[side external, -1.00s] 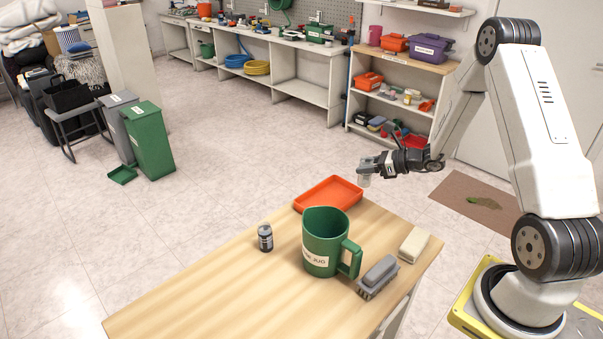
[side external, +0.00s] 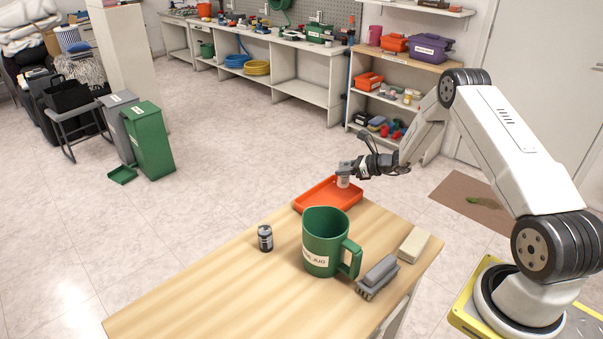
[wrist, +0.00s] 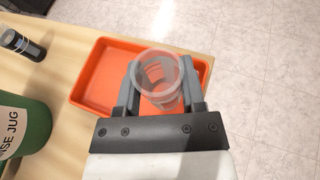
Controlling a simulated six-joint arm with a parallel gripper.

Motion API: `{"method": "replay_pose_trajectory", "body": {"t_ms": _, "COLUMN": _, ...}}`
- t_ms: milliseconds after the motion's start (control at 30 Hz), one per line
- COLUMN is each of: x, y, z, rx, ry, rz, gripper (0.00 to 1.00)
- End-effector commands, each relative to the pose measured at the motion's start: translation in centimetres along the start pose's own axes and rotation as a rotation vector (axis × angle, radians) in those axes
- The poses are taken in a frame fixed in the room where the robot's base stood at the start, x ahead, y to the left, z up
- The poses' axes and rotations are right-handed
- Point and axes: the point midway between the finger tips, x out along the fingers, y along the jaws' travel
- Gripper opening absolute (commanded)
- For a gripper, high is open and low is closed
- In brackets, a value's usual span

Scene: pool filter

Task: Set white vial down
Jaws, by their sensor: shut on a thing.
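The white vial (wrist: 158,80) is a small translucent cup-like container held between the fingers of my gripper (wrist: 157,85). In the side view the vial (side external: 343,181) hangs upright below my gripper (side external: 347,168), over the orange tray (side external: 318,203). The tray also shows beneath the vial in the wrist view (wrist: 88,82). It is shallow, and no other thing shows in it. Whether the vial's base touches the tray is hard to tell; it looks above it.
A green jug (side external: 322,233) stands on the wooden table (side external: 200,290) in front of the tray. A dark small bottle (side external: 265,238) stands left of the jug. A grey brush (side external: 378,274) and a pale block (side external: 414,246) lie to its right. The table's left part is clear.

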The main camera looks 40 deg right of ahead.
Motion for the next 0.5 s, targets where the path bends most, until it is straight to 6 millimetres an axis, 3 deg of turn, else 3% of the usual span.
{"method": "replay_pose_trajectory", "body": {"t_ms": 500, "x": 1.12, "y": -0.61, "z": -0.90, "rx": 0.000, "ry": 0.000, "rz": 0.001, "gripper": 0.00}}
